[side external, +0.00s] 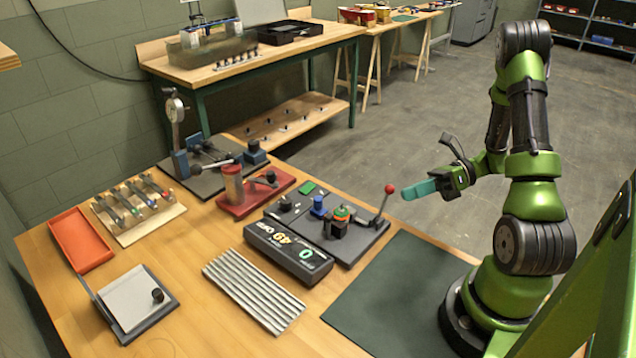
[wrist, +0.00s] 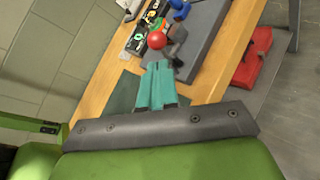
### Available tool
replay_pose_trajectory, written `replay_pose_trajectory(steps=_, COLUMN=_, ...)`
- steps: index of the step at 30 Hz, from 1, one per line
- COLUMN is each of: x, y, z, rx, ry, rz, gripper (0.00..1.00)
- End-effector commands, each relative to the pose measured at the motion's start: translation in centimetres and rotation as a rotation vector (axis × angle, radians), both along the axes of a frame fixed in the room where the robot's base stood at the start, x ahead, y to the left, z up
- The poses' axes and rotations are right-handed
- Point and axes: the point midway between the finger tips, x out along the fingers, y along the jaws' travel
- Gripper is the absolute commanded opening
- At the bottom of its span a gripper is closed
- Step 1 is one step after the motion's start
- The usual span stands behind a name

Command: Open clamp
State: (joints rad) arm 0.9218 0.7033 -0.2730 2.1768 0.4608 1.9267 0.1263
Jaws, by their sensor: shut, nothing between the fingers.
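A red fixture (side external: 256,192) with an upright reddish cylinder and a small dark clamp-like part (side external: 268,178) stands mid-table in the side view; whether that part is open or closed is too small to tell. To its right is a dark plate (side external: 372,240) with a tilted lever ending in a red ball knob (side external: 389,188). The knob also shows in the wrist view (wrist: 156,40), just beyond my fingertips. My gripper (side external: 406,194) has teal fingers, also seen in the wrist view (wrist: 156,68). They are shut and empty, right of the knob and apart from it.
The plate also carries a blue knob (side external: 318,204) and a green-and-orange part (side external: 341,213). A dark green mat (side external: 395,300) lies clear. A dial stand (side external: 177,130) rises at the back.

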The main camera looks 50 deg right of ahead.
Motion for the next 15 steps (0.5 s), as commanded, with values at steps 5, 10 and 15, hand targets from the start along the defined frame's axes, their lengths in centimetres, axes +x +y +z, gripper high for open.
replay_pose_trajectory(steps=5, x=0.97, y=0.55, z=0.47, rx=0.001, ry=0.0, rz=0.001, gripper=0.0)
replay_pose_trajectory(steps=10, x=1.08, y=0.6, z=0.53, rx=0.001, ry=0.001, rz=0.0, gripper=0.0)
replay_pose_trajectory(steps=15, x=1.07, y=0.58, z=0.53, rx=0.0, ry=0.0, rz=0.0, gripper=0.0)
